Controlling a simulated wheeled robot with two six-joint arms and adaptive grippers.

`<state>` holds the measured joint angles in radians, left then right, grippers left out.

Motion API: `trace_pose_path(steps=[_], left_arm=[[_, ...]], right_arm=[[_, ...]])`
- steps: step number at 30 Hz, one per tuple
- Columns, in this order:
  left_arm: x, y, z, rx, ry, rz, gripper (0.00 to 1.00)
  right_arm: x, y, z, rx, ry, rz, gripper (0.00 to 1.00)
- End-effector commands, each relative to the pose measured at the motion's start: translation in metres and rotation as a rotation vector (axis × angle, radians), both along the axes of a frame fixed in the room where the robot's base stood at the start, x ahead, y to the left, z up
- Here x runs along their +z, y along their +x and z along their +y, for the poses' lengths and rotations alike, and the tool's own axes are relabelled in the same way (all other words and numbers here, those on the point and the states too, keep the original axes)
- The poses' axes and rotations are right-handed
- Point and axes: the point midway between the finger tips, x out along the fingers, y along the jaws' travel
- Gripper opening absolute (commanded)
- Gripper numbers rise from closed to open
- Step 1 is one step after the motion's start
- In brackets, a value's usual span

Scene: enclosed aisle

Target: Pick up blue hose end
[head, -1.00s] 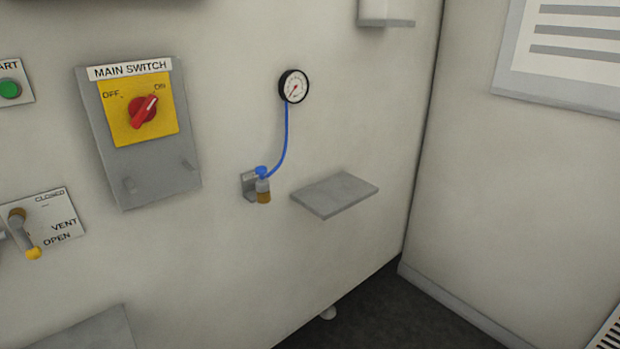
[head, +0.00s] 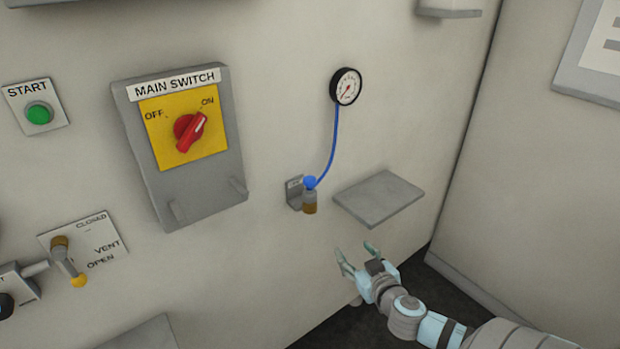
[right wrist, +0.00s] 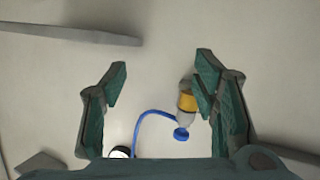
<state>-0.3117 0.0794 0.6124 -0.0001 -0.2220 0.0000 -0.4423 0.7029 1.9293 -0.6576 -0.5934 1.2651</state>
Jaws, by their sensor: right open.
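The blue hose (head: 331,150) hangs from the round gauge (head: 346,87) on the wall. Its blue end (head: 310,182) sits on top of a small grey and amber fitting (head: 310,204) in a wall holder. My right gripper (head: 357,252) is open and empty, below and to the right of the fitting, under the grey shelf. In the right wrist view the blue end (right wrist: 181,134) and the amber fitting (right wrist: 187,101) show near the right finger, beyond the open fingers (right wrist: 160,78). My left gripper is in neither view.
A grey shelf (head: 379,198) juts from the wall just right of the fitting. The main switch panel (head: 184,140) is to the left, with the vent lever (head: 68,262) lower left. A side wall (head: 535,180) closes off the right.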

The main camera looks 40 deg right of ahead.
Motion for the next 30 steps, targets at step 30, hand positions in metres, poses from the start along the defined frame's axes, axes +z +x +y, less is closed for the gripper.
trace_pose_path(steps=[30], left_arm=[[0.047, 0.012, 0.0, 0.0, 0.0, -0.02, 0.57]], right_arm=[[0.124, 0.158, 0.018, 0.117, 0.085, -0.274, 0.55]])
